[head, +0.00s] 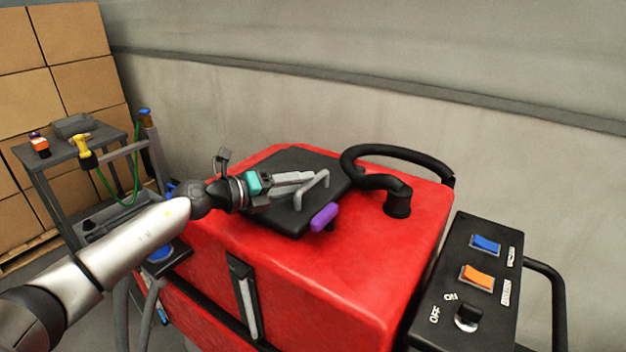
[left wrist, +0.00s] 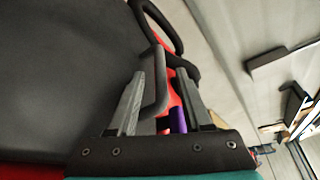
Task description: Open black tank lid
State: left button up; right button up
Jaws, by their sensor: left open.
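The black tank lid (head: 292,161) lies flat and closed on top of the red scrubber tank (head: 330,275). A grey bent handle (head: 318,190) stands on the lid, near a purple tab (head: 324,217) at its edge. My left gripper (head: 309,177) reaches over the lid from the left, at the handle. In the left wrist view the left gripper (left wrist: 160,90) is open, with the handle (left wrist: 157,78) between its fingers; I cannot tell whether they touch it. The purple tab (left wrist: 178,120) shows behind the fingers, and the lid (left wrist: 60,70) fills the left side.
A black hose (head: 397,200) curves over the tank beside the lid. A control panel (head: 468,285) with switches is at the right. A cart (head: 75,148) with tools and stacked boxes (head: 70,45) stand at the left. The wall (head: 400,110) is behind; space above the lid is clear.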

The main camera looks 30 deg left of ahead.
aim_at(313, 182)
pick_arm(q)
jog(key=shift+x, duration=2.25)
jog(key=shift+s, duration=0.1)
grip_shut()
